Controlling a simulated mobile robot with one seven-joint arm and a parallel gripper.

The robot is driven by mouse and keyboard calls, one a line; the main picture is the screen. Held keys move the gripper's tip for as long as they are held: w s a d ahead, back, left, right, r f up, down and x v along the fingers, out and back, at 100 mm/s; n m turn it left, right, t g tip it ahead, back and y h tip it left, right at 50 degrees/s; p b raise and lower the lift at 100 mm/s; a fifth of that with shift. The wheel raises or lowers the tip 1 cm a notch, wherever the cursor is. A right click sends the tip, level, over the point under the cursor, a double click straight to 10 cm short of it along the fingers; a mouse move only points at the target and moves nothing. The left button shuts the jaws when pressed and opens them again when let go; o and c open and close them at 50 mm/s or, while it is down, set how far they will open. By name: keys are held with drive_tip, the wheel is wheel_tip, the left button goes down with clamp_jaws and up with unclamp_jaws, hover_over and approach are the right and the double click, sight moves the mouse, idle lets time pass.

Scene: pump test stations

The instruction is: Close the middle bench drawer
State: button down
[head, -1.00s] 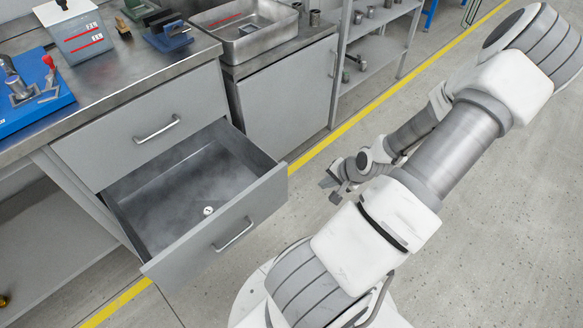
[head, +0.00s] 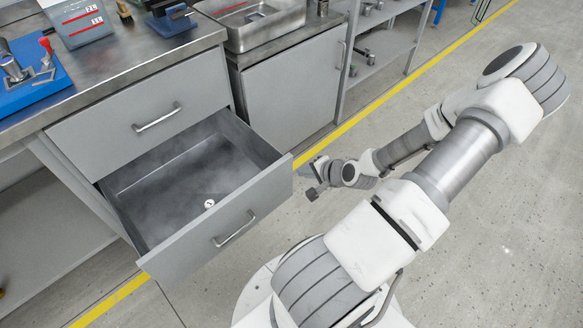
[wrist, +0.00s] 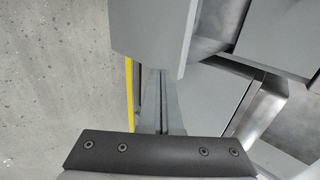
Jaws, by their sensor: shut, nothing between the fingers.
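The middle bench drawer (head: 222,229) stands pulled out below a shut upper drawer (head: 145,118) in the head view. Its grey front carries a bar handle (head: 234,229). A small round white piece (head: 209,203) lies inside, and the rest of the drawer floor looks bare. My gripper (head: 311,180) is shut and empty, just beyond the right end of the drawer front. In the wrist view the closed fingers (wrist: 162,98) point toward a grey panel (wrist: 153,38), which seems to be the drawer front. I cannot tell whether they touch it.
The bench top holds a blue fixture board (head: 35,85), a grey labelled box (head: 78,22) and a metal tray (head: 250,22). A cabinet (head: 292,88) and open shelving (head: 385,50) stand behind the drawer's right side. The floor at right is clear.

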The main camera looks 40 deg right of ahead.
sight(285, 163)
drive_tip(key=w, duration=0.2)
drive_tip(key=w+f+b, duration=0.1)
drive_tip(key=w, duration=0.1)
drive_tip(key=shift+w+f+b, duration=0.2)
drive_tip(key=shift+w+b, duration=0.05)
drive_tip(key=shift+b, duration=0.05)
drive_tip(key=shift+w+a+r, duration=0.1)
drive_tip(key=shift+w, duration=0.3)
